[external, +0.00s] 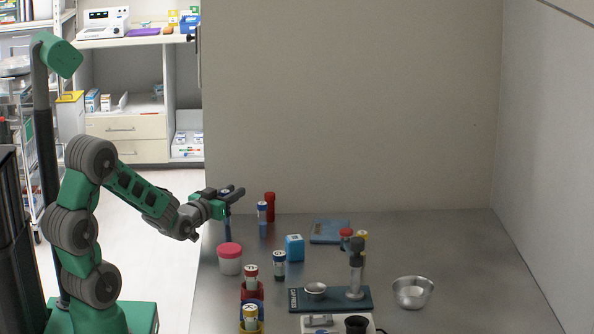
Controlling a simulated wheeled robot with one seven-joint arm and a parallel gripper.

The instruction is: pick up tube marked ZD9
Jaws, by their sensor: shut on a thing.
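My gripper (235,192) is at the back left of the steel table, shut on a slim dark-blue tube (227,228) that hangs upright below the fingers. Its marking cannot be read, so I cannot tell whether it is ZD9. Just right of it stand a blue-capped tube with a white label (262,214) and a red tube (270,203). Nearer the front are a dark-capped tube (279,264), a red-capped tube (251,275) in a red holder and a blue-capped tube (250,316) in a yellow holder. No marking is legible.
A red-lidded jar (230,262) stands just below the gripper. A blue box (295,248), a blue tray (330,232), a scale-like dark stand (330,300) and a metal bowl (413,292) are to the right. The table's right side is clear; a wall closes the back.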

